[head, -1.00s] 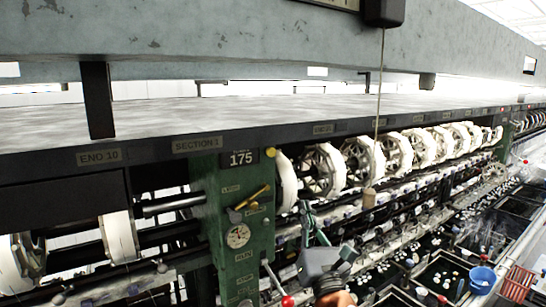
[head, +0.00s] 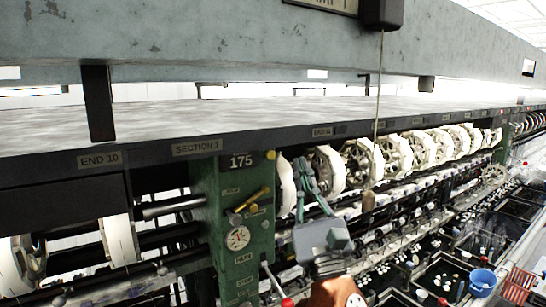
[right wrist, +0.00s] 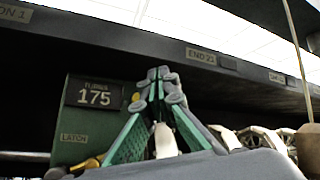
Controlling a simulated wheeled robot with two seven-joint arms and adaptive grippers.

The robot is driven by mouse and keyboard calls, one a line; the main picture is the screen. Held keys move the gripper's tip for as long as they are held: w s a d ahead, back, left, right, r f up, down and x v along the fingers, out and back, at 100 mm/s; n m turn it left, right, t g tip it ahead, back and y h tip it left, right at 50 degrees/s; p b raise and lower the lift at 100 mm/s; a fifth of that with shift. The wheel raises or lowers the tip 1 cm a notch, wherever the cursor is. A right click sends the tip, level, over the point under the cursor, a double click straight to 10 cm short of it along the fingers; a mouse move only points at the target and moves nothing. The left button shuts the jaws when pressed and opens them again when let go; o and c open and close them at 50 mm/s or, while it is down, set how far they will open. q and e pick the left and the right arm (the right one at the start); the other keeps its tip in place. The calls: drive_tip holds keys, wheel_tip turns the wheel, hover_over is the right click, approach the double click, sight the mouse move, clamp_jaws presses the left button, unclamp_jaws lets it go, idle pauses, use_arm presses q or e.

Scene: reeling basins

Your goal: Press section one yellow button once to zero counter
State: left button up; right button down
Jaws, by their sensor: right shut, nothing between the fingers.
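The counter (head: 240,160) reads 175 at the top of the green section post (head: 232,205), under the SECTION 1 label (head: 196,147). A small yellow button (head: 270,154) sits at the counter's right side. In the right wrist view the counter (right wrist: 95,94) is left of my fingers, and the yellow button (right wrist: 137,102) shows between the two, partly hidden by them. My right gripper (head: 302,163) is shut and empty, pointing up, to the right of the button and apart from it in the head view. Its fingertips (right wrist: 160,74) are together. My left gripper is out of view.
A brass lever (head: 250,199) and a round dial (head: 238,238) are on the post below the counter. White reels (head: 365,160) run along the right. A wooden weight (head: 368,200) hangs on a cord. A red-knobbed lever (head: 287,302) stands below.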

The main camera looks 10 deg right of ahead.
drive_tip(key=w+a+b, duration=0.1)
drive_tip(key=w+a, duration=0.1)
drive_tip(key=w, duration=0.5)
drive_tip(key=shift+w+a, duration=0.15)
drive_tip(key=shift+a, duration=0.2)
idle(1.1)
drive_tip(key=shift+w+a, duration=0.15)
drive_tip(key=shift+w, duration=0.2)
drive_tip(key=shift+w+a, duration=0.2)
drive_tip(key=shift+w, duration=0.3)
idle(0.7)
drive_tip(key=shift+s, duration=0.1)
idle(0.4)
drive_tip(key=shift+s+d+p, duration=0.35)
drive_tip(key=shift+s+p, duration=0.05)
drive_tip(key=shift+s, duration=0.4)
drive_tip(key=shift+s+d+p, duration=0.15)
drive_tip(key=shift+s+d, duration=0.15)
drive_tip(key=shift+s, duration=0.5)
drive_tip(key=shift+s+d+p, duration=0.2)
drive_tip(key=shift+s+d, duration=0.05)
drive_tip(key=shift+s, duration=0.5)
drive_tip(key=shift+s+d+p, duration=0.15)
drive_tip(key=shift+s+d, duration=0.15)
drive_tip(key=shift+s, duration=0.5)
